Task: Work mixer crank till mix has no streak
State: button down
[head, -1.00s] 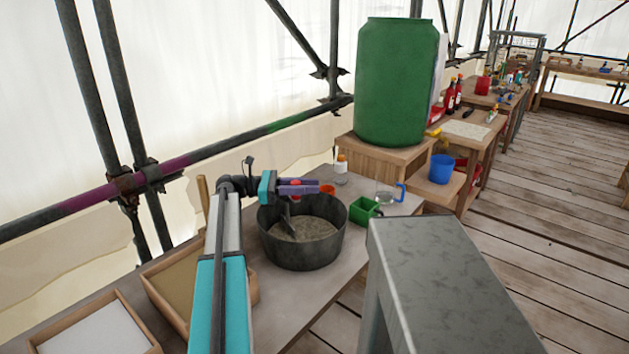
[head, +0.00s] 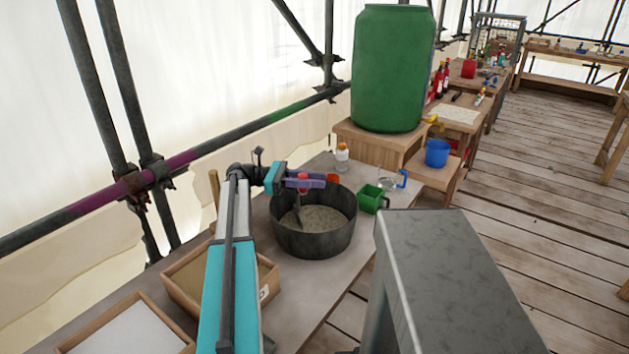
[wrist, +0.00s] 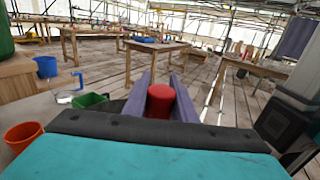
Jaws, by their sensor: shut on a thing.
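The mixer is a round dark tub (head: 318,243) on the workbench, with grey-brown mix (head: 322,218) inside. A paddle dips into the mix at the left. From here I cannot tell whether the mix has streaks. My gripper (head: 312,183), with purple fingers, is over the tub's far left part. It is shut on the red crank knob (head: 303,182). In the wrist view the red knob (wrist: 161,103) sits between the two purple fingers (wrist: 160,95).
A green box (head: 370,199), a clear jug with a blue handle (head: 402,180) and a small bottle (head: 342,158) stand near the tub. An orange cup (wrist: 22,136) is close by. Wooden trays (head: 185,285) lie left; a grey metal surface (head: 445,270) stands right.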

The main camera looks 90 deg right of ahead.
jog(key=c, duration=1.5)
grip_release()
jog(key=shift+o, duration=0.2)
jog(key=a+r+b, duration=0.1)
jog(key=a+r, duration=0.1)
jog(key=a, duration=0.6)
jog(key=w+a+r+b, duration=0.1)
jog(key=a+r, duration=0.2)
jog(key=a, duration=0.5)
jog(key=shift+w, duration=0.1)
